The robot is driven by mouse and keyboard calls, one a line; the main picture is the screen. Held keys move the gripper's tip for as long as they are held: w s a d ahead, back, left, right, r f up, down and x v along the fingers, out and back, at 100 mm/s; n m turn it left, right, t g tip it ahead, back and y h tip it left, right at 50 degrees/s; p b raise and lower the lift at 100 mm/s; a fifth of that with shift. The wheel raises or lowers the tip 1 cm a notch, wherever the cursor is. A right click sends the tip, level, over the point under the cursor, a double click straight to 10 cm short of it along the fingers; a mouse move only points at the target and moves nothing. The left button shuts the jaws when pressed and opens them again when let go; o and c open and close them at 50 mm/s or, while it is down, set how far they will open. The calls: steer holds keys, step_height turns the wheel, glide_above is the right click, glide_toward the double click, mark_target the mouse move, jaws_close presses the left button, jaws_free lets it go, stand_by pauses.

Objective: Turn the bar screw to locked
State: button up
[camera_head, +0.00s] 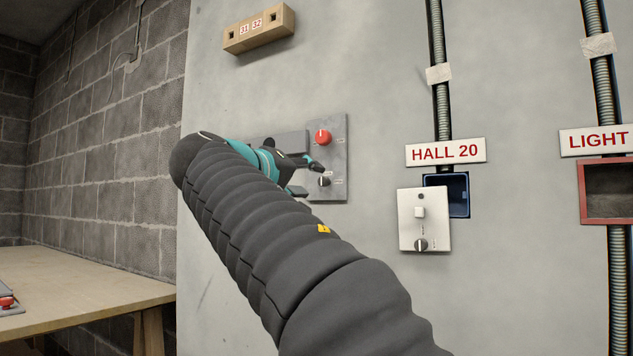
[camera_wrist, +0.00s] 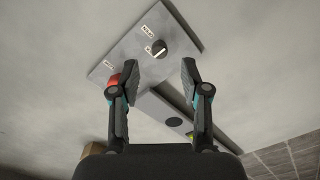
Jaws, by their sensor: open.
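The bar screw (camera_head: 323,181) is a small dark round knob with a pale bar across it, low on a grey wall plate (camera_head: 340,150). In the wrist view the bar screw (camera_wrist: 159,46) shows beyond the gap between my fingertips, with small white labels beside it that I cannot read. My gripper (camera_wrist: 157,67) is open and empty, its fingers on either side of the line to the screw and apparently short of it. In the head view my gripper (camera_head: 312,165) is in front of the plate, just above the screw.
A red knob (camera_head: 322,136) sits higher on the same plate; my left finger partly hides it in the wrist view. A grey box adjoins the plate's left side. To the right, a pale switch plate (camera_head: 410,220) hangs before a blue wall box (camera_head: 459,195) under a HALL 20 sign (camera_head: 446,152).

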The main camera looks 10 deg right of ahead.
steer(key=v, duration=0.6)
steer(key=shift+s+a, duration=0.3)
steer(key=shift+w+r, duration=0.1)
